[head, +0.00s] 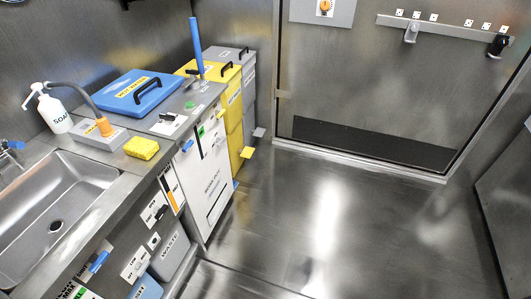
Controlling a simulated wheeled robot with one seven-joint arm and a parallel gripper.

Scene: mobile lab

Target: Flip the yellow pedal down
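The yellow pedal (247,152) is a small flat tab that sticks out at the front of the yellow bin (234,112), on the right side of the counter row. It looks roughly level and well above the floor. The yellow bin has a lid with a black handle (227,67), and the lid looks closed. My gripper is not in view.
A grey bin (248,83) with a grey pedal (259,132) stands behind the yellow one. A white-fronted cabinet (205,180) stands nearer, with a blue lid (138,92) on the counter. A sink (55,215) is at left. The metal floor (310,225) at right is clear.

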